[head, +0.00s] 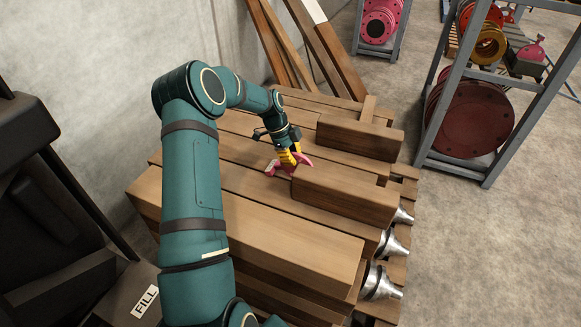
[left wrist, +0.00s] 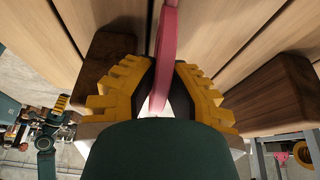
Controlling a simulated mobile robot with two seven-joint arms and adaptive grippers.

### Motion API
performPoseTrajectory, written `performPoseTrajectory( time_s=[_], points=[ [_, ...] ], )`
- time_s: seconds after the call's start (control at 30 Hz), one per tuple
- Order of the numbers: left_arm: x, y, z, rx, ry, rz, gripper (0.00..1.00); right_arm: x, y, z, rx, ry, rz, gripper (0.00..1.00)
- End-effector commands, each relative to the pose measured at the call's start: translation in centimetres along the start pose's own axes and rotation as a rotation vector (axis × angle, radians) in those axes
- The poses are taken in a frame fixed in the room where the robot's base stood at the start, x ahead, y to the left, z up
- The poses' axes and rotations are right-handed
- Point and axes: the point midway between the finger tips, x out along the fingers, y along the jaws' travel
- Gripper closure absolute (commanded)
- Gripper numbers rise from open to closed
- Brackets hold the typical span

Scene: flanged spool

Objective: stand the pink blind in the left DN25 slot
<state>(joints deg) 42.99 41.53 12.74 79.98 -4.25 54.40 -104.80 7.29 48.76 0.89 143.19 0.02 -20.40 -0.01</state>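The pink blind (head: 272,168) is at my left gripper (head: 289,159), low over the wooden pallet (head: 235,160). In the left wrist view the blind (left wrist: 166,40) is seen edge-on as a narrow pink strip. It runs between the yellow fingers with dark pads of my left gripper (left wrist: 164,88), which are shut on it. The fingers cover part of the blind in the head view. I cannot tell whether its lower edge touches the wood. No slot is clearly marked as the left DN25 slot.
Thick wooden blocks stand on the pallet, one right of the gripper (head: 345,190), one behind (head: 360,137) and one in front (head: 270,238). Metal cone-shaped fittings (head: 381,283) stick out at the right. A grey rack (head: 436,125) stands beyond. Planks lean on the wall.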

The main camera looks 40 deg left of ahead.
Motion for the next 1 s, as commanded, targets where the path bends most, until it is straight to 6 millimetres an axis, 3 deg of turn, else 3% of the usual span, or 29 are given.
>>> performPoseTrajectory(
  time_s=[0.53,0.67,1.0],
  points=[
    [-0.8,0.0,-0.4,0.001,0.001,-0.001,1.00,-0.2,-0.1,0.0,0.000,-0.001,0.000,0.71],
    [-2.6,-0.1,-1.1,0.001,0.000,-0.004,1.00,-0.6,-0.2,0.0,0.000,-0.003,0.000,0.71],
    [-9.9,-0.1,-4.1,0.002,0.000,-0.005,1.00,-2.1,-0.8,0.2,0.002,-0.010,0.000,0.71]
  ],
)
